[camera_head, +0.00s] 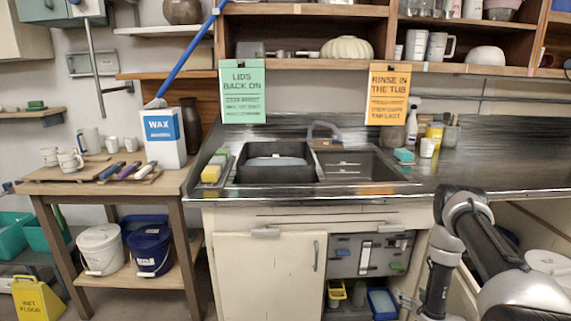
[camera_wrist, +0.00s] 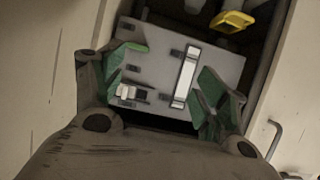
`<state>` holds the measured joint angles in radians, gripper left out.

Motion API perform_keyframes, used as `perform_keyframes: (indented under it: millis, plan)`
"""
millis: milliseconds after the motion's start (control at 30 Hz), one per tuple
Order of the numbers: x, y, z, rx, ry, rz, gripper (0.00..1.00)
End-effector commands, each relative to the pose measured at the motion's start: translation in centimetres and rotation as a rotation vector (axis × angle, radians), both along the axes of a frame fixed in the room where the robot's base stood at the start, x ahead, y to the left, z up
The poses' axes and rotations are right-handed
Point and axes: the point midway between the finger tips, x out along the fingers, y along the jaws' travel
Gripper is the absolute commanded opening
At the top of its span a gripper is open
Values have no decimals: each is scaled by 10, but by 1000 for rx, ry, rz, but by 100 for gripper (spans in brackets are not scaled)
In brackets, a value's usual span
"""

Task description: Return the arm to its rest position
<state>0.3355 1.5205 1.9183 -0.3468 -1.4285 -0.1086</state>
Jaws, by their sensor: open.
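My arm (camera_head: 480,240) stands bent at the right in the head view, in front of the counter, with its forearm pointing down. My gripper (camera_wrist: 163,85) shows in the wrist view with its two green-padded fingers spread apart and nothing held between them. Beyond the fingers is a grey panel (camera_wrist: 158,62) with a white upright bar (camera_wrist: 186,76) and a small white-and-black fitting (camera_wrist: 131,93). The same grey panel (camera_head: 347,259) sits under the sink in the head view. I cannot tell from these views how far the fingers are from it.
The cabinet door (camera_head: 270,280) is left of the panel. A yellow container (camera_head: 336,292) and a blue bin (camera_head: 382,303) stand below it. The steel counter (camera_head: 480,165) and a black basin (camera_head: 276,162) in the sink are above. A wooden side table (camera_head: 60,188) holds a wax container (camera_head: 164,137).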

Motion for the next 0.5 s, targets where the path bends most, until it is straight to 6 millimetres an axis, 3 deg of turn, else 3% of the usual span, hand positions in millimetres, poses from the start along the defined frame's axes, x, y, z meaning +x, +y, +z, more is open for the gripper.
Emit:
perform_keyframes:
  millis: [267, 500]
  plan:
    - [25, -5, 35, -24, 33, 6, 73]
    - [57, -9, 94, -58, 90, 12, 73]
